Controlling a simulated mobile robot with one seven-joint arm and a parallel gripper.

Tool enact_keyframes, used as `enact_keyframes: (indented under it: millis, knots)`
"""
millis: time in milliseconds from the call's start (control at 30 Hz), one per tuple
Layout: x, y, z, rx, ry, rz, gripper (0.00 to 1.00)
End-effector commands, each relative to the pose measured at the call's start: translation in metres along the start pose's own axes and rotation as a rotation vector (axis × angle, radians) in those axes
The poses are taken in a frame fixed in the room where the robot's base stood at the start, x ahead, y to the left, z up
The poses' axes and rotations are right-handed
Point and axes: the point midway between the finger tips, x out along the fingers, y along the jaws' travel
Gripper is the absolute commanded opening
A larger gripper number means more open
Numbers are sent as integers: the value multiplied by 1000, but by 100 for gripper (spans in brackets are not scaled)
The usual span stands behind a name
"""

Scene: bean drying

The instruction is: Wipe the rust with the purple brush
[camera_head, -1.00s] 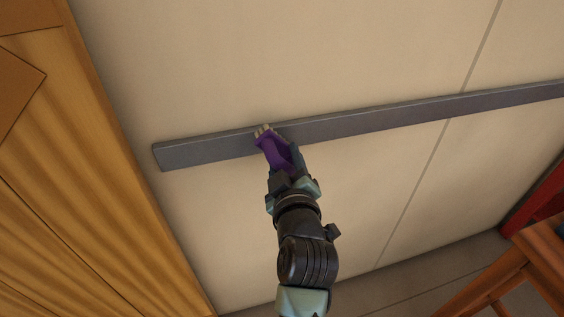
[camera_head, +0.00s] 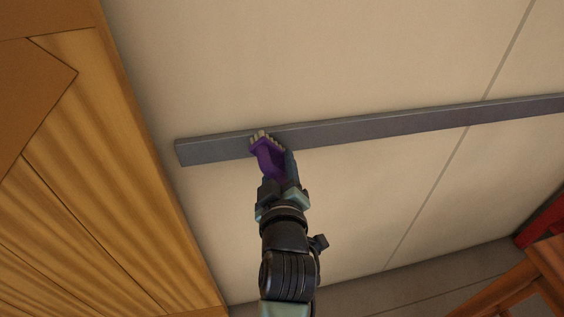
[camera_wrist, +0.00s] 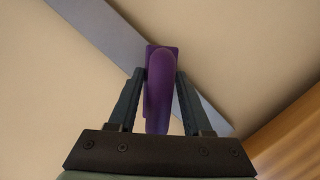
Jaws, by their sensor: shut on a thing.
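The purple brush (camera_head: 268,158) is in my gripper (camera_head: 278,172), its pale bristles pointing up at the grey metal bar (camera_head: 390,124). The bristles overlap the bar's lower face near its left end; whether they touch it I cannot tell. In the wrist view the purple brush (camera_wrist: 160,88) stands between the two fingers of my gripper (camera_wrist: 160,92), which are shut on its handle. The grey bar (camera_wrist: 95,22) runs diagonally behind it there. No rust shows on the visible parts of the bar; the part behind the brush is hidden.
The bar runs along a beige panelled surface (camera_head: 330,60). A wooden plank structure (camera_head: 110,190) is close on the left. Wooden beams (camera_head: 520,285) and a red part (camera_head: 545,222) stand at the lower right. The panels around the bar are clear.

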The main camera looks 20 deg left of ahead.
Motion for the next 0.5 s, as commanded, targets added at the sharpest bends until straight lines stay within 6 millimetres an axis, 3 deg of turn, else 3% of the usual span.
enact_keyframes:
  millis: [500]
  knots:
    - [-46,4,14,-1,-6,8,0]
